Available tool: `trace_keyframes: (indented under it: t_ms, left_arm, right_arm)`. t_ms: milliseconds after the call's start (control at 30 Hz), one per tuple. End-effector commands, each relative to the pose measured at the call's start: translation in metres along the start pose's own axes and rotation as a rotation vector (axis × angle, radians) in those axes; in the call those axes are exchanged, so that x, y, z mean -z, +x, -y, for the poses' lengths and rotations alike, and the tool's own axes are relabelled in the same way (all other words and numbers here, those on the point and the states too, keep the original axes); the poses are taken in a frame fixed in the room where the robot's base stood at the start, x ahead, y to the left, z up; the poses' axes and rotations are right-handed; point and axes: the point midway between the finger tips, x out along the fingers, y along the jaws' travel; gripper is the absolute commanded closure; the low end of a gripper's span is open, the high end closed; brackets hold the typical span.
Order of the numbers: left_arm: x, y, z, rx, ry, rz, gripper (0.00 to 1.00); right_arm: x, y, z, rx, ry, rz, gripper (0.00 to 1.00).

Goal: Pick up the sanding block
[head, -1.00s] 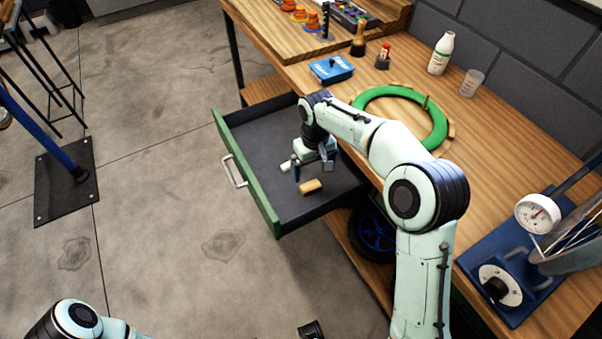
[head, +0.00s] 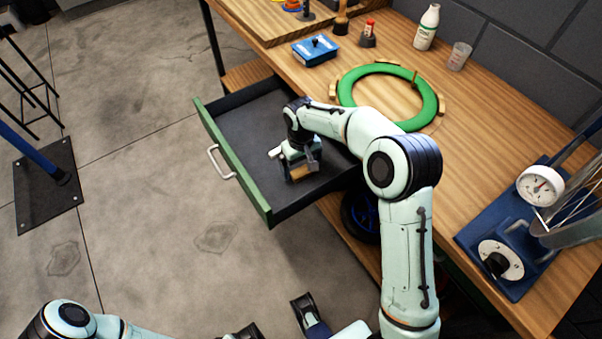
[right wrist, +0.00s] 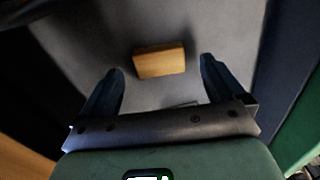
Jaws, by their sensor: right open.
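The sanding block (head: 300,172) is a small tan block lying on the dark floor of the open drawer. My right gripper (head: 301,174) points down over it in the drawer and partly hides it in the head view. In the right wrist view the block (right wrist: 160,60) lies between and slightly beyond the two open fingertips (right wrist: 162,66), with a clear gap on both sides. Nothing is held. Dark parts at the bottom edge of the head view seem to belong to my left arm; its jaw state is unclear.
The drawer (head: 234,165) has a green front and stands pulled out from the wooden bench (head: 480,135). On the bench are a green ring (head: 344,90), a blue box (head: 315,50), a white bottle (head: 427,28) and a gauge (head: 540,186). The drawer's left part is empty.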

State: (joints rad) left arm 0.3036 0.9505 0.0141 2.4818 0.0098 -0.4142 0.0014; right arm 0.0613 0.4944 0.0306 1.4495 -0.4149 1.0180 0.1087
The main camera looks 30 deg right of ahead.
Motion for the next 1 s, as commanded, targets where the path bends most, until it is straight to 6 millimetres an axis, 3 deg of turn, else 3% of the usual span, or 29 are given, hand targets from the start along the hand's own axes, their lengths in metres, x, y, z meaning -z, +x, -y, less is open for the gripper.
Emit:
trace_keyframes:
  t_ms: [33,200,433,467,633,1000]
  left_arm:
    - [0.001,0.002,0.0,0.0,0.0,-0.002,0.62]
    - [0.002,0.003,0.0,-0.001,0.001,-0.005,0.62]
    - [0.002,0.003,0.0,-0.002,0.001,-0.006,0.62]
    - [0.002,0.003,0.0,-0.002,0.001,-0.006,0.62]
    - [0.002,0.003,0.0,-0.001,0.001,-0.006,0.62]
    - [0.002,0.002,0.0,-0.001,0.001,-0.005,0.62]
  right_arm:
    - [-0.002,0.011,-0.001,0.001,0.001,0.004,0.04]
    - [-0.001,0.026,0.0,0.001,0.0,0.001,0.04]
    - [-0.001,0.027,0.0,0.0,0.0,0.0,0.04]
    - [-0.001,0.027,0.0,0.0,0.0,0.0,0.07]
    - [-0.001,0.027,0.0,0.0,0.0,0.0,0.63]
    - [0.0,0.021,0.0,0.0,0.001,-0.002,0.64]
